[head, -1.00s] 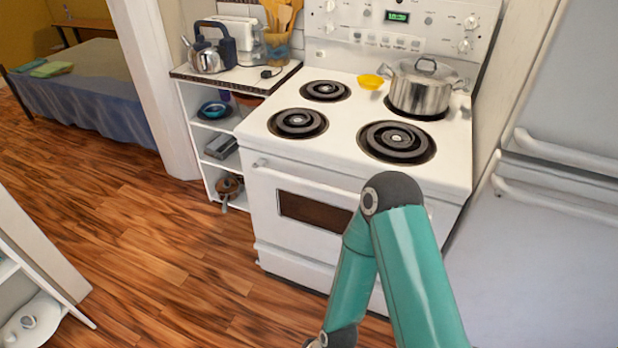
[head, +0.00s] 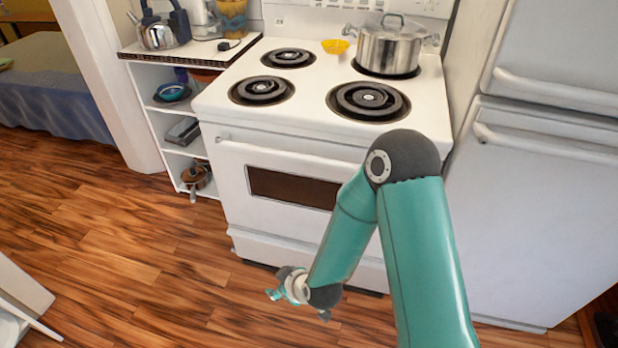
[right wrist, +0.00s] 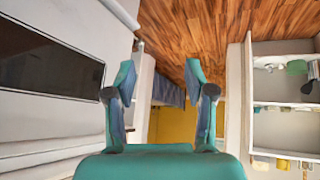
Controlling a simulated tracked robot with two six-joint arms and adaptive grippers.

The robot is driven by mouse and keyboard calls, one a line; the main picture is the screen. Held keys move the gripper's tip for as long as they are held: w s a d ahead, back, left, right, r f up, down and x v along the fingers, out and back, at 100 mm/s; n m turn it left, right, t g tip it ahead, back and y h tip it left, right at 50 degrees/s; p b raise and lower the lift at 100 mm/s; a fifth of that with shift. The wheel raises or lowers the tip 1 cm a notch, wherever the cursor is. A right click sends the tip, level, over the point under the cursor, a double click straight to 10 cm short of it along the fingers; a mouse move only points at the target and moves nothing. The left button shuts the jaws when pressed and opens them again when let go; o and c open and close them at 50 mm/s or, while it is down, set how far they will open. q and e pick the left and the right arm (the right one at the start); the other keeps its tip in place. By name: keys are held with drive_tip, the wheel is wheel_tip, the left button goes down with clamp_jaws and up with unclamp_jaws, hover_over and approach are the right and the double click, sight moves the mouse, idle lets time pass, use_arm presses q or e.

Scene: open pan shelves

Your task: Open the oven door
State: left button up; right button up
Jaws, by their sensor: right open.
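The white oven door (head: 240,200) is shut, with a dark window (head: 292,187) and a white bar handle (head: 285,157) along its top. My right arm hides the door's right part and the handle's right end. My right gripper (head: 290,298) is low in front of the door, apart from it, and only partly visible behind my wrist. In the right wrist view my right gripper (right wrist: 161,76) is open, with nothing between its fingers. The oven door's dark window (right wrist: 45,68) shows at the left there. My left gripper is not in view.
A steel pot (head: 390,48) and a yellow bowl (head: 335,46) stand on the stovetop. An open shelf (head: 155,95) is left of the oven, a white fridge (head: 530,200) right. Wooden floor (head: 120,260) is clear at the left.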

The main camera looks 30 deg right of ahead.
drive_tip(key=w+d+r+n+t+h+b, duration=0.3)
drive_tip(key=w+d+n+t+b, duration=0.1)
drive_tip(key=w+d+b, duration=0.25)
drive_tip(key=n+t+h+b, duration=0.4)
drive_tip(key=n+h+b, duration=0.1)
drive_tip(key=h+b, duration=0.15)
approach(308, 164)
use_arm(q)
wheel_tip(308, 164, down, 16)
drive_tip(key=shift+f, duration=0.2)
use_arm(e)
drive_tip(key=x, duration=1.1)
drive_tip(key=shift+w+d, duration=0.1)
drive_tip(key=shift+w, duration=0.05)
clamp_jaws()
